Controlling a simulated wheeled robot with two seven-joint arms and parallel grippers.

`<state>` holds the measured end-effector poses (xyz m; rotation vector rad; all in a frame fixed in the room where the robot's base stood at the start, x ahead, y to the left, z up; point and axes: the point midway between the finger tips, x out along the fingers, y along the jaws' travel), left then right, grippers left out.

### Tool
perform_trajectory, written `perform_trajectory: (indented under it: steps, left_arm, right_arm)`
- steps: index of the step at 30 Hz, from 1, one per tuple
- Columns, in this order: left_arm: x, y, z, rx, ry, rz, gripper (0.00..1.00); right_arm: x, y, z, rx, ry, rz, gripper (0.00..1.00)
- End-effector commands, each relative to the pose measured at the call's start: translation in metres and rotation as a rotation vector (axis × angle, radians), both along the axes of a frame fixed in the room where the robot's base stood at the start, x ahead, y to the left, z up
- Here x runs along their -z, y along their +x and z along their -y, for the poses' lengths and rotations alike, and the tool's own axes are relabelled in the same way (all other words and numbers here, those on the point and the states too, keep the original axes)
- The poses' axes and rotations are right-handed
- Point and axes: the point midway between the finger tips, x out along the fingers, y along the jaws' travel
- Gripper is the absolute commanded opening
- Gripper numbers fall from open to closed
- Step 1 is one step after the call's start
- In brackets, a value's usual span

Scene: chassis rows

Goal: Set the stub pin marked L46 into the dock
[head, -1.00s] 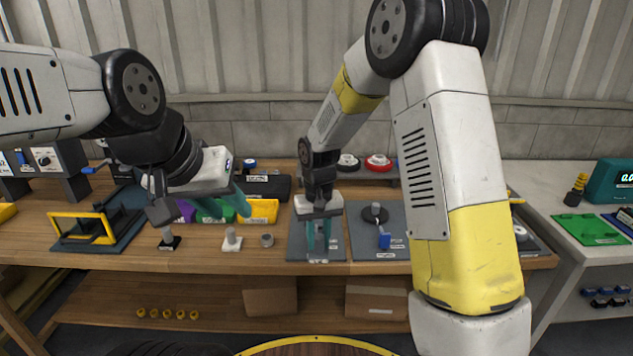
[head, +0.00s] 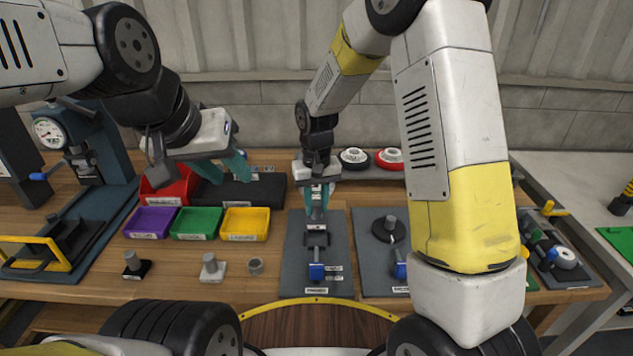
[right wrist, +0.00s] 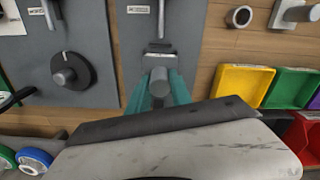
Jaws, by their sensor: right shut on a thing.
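My right gripper (head: 316,208) is shut on a grey cylindrical stub pin (right wrist: 159,82), held between its teal fingers. In the head view the fingers are over the back part of a grey mat (head: 296,265). A grey fixture (head: 317,238) with a blue handle (head: 316,272) stands on this mat, just in front of the fingers. I cannot tell whether this fixture is the dock, or whether the pin touches it. No L46 marking is readable. My left gripper (head: 222,168) is open and empty, above the coloured bins.
Purple (head: 150,221), green (head: 196,223) and yellow (head: 246,223) bins stand left of the mat. In front are a black-based post (head: 134,262), a white-based post (head: 211,265) and a grey ring (head: 256,266). Another mat (head: 370,270) with a black disc (head: 388,229) lies right.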

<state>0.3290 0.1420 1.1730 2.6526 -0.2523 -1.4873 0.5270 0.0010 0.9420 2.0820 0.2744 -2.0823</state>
Motion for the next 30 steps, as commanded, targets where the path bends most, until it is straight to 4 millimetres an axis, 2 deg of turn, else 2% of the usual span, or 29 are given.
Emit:
perform_trajectory:
  steps: [15,30]
  left_arm:
    - [0.0,0.0,0.0,0.0,0.0,0.0,0.36]
    - [0.0,0.0,0.0,0.0,0.0,0.0,0.36]
  right_arm:
    - [0.04,0.0,0.0,0.0,0.0,0.0,0.0]
    - [0.045,0.0,0.0,0.0,0.0,0.001,0.0]
